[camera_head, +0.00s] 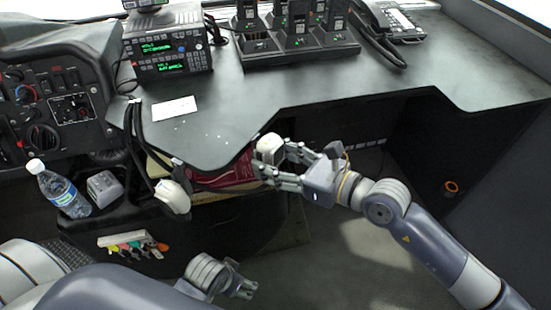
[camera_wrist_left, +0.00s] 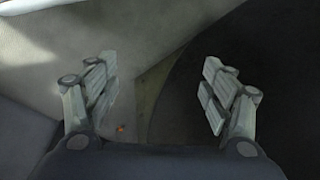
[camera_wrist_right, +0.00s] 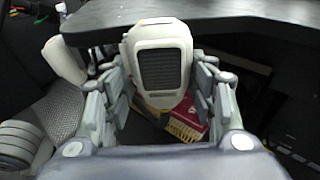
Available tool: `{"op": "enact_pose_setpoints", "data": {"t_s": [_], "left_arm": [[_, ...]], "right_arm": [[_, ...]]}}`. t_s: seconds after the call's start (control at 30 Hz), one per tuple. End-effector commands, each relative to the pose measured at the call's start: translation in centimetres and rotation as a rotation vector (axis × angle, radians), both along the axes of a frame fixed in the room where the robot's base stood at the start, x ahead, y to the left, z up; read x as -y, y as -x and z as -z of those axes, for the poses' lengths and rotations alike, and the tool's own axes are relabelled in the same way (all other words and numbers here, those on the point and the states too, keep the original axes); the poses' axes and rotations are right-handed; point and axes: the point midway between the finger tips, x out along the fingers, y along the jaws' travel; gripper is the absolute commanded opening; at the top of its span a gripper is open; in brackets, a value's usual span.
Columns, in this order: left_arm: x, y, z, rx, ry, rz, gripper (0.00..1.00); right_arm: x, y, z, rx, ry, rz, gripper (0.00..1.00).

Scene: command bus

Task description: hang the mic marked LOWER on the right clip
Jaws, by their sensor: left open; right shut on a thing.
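My right gripper (camera_head: 275,168) is shut on a white handheld mic (camera_head: 268,145), below and in front of the desk's front edge. The right wrist view shows this mic (camera_wrist_right: 158,62) upright between the fingers, its dark grille facing the camera. No LOWER marking is readable on it. A second white mic (camera_head: 172,197) is at the left, below the desk edge beside dark cords; it also appears at the left of the right wrist view (camera_wrist_right: 63,60). I cannot make out the right clip. My left gripper (camera_head: 243,286) is open and empty, low over the floor.
A two-display radio (camera_head: 167,48) stands on the desk (camera_head: 225,115), with a white card (camera_head: 174,109) in front. A charger with several handsets (camera_head: 298,45) is at the back. A bottle (camera_head: 60,188) stands at left. A red item (camera_head: 225,176) lies under the desk edge.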

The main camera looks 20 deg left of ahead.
Motion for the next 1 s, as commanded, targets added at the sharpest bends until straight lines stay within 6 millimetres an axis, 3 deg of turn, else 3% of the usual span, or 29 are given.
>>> {"op": "enact_pose_setpoints", "data": {"t_s": [0.33, 1.0], "left_arm": [[0.2, -0.6, -1.5, 0.020, 0.005, 0.001, 0.75], [0.0, 0.2, -3.1, 0.017, 0.003, -0.005, 0.75]], "right_arm": [[0.0, 0.0, 0.5, -0.001, -0.001, 0.000, 0.38], [0.0, 0.0, 1.2, 0.001, -0.002, 0.000, 0.38]]}}
